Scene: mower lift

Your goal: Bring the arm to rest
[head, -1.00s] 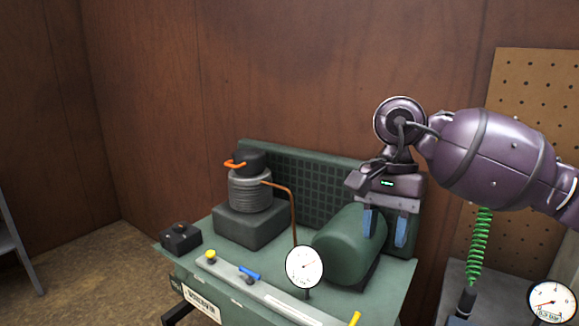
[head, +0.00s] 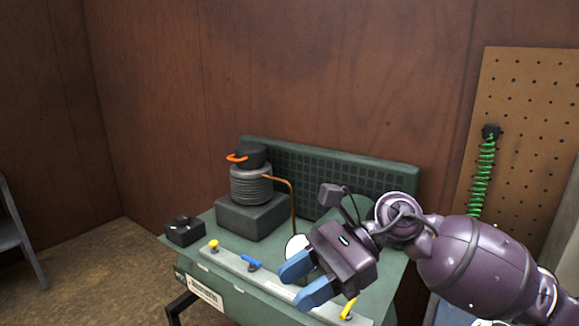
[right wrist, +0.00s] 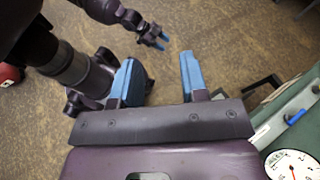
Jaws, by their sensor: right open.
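My right gripper (head: 298,283), purple with blue fingers, is open and empty. In the head view it is in front of the green bench's right half, pointing down and left, and partly hides the dial gauge (head: 295,246) and green cylinder. In the right wrist view the open fingers (right wrist: 157,66) have only floor between them. My left gripper (right wrist: 157,40) shows small at the top of that view, its blue fingers apart with nothing seen between them. It is outside the head view.
The green bench (head: 200,258) carries a ribbed cylinder (head: 250,186), a black box (head: 184,231), and a rail with a yellow knob (head: 213,244) and a blue lever (head: 251,262). A green coiled hose (head: 482,175) hangs on the pegboard (head: 535,125).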

